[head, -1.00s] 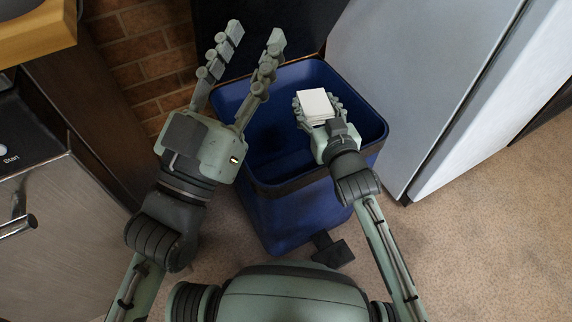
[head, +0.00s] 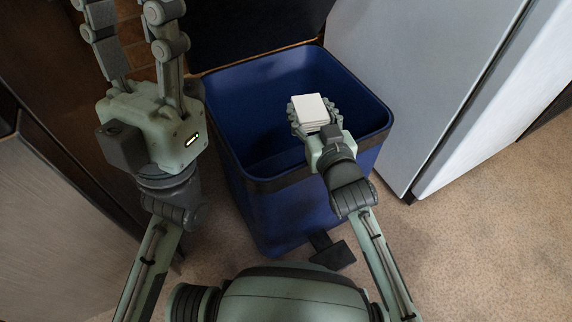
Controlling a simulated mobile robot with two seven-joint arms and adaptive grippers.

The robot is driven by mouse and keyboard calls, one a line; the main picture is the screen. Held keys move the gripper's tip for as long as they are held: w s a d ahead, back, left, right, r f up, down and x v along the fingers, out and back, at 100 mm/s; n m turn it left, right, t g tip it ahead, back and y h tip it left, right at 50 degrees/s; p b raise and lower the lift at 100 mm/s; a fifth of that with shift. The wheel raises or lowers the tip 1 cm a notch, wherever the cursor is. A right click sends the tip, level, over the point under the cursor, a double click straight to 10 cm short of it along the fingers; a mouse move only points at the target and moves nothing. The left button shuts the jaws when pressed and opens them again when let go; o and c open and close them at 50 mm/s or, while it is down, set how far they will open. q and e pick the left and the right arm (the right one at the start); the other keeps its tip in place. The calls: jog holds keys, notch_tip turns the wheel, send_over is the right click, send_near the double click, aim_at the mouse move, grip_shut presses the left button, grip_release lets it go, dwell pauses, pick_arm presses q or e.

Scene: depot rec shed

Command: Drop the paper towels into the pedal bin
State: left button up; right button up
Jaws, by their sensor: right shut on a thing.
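The pedal bin (head: 290,205) is a blue square bin with a dark rim, its dark lid (head: 250,30) raised at the back and a black pedal (head: 333,252) at its front. My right gripper (head: 314,112) is shut on the white paper towels (head: 310,108), a small stack, and holds them over the bin's opening toward its right side. My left gripper (head: 125,20) is raised at the left, beside the bin, with its fingers apart and nothing between them; its fingertips run to the top edge of the view.
A light grey cabinet or fridge (head: 420,80) stands close to the bin's right. A dark wooden unit with a grey front (head: 50,220) stands at the left. Brick wall shows behind my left gripper. Carpet (head: 470,260) is clear at the lower right.

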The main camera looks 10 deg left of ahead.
dwell(0.3)
jog(key=o, duration=1)
jog(key=v, duration=1.2)
